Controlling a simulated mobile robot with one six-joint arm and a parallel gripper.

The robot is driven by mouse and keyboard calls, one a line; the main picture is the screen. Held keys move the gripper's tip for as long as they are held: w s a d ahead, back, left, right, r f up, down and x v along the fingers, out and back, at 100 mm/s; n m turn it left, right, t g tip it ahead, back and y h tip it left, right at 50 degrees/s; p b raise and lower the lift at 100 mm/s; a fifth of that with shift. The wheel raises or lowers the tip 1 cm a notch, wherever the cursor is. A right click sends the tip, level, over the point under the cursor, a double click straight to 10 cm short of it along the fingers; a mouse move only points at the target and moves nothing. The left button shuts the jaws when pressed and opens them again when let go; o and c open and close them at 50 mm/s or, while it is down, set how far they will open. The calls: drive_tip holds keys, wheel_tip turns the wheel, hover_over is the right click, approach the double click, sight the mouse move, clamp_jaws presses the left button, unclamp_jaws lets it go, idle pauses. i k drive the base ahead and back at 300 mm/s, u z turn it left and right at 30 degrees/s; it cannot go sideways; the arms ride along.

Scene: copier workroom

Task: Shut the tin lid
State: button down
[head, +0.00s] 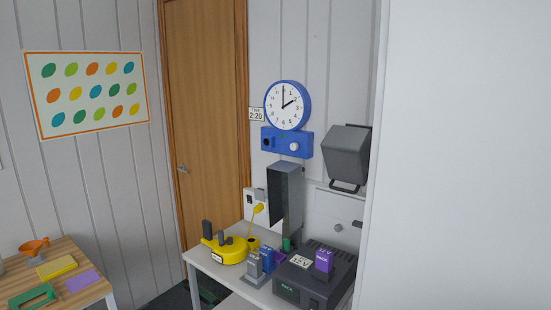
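I cannot make out a tin or a tin lid in the head view. My gripper is not in view. A round yellow device (224,250) with dark upright parts sits on the white table at the centre, but I cannot tell that it is a tin.
The white table (205,266) also holds a black box (318,284) and small blue and purple blocks. A wooden table (82,292) with an orange funnel (34,246) stands lower left. A wooden door (208,110) is behind. A pale panel (465,150) blocks the right side.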

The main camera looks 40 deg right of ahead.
sight(284, 177)
drive_tip(key=u, duration=0.55)
drive_tip(key=i, duration=1.5)
drive_tip(key=z, duration=0.05)
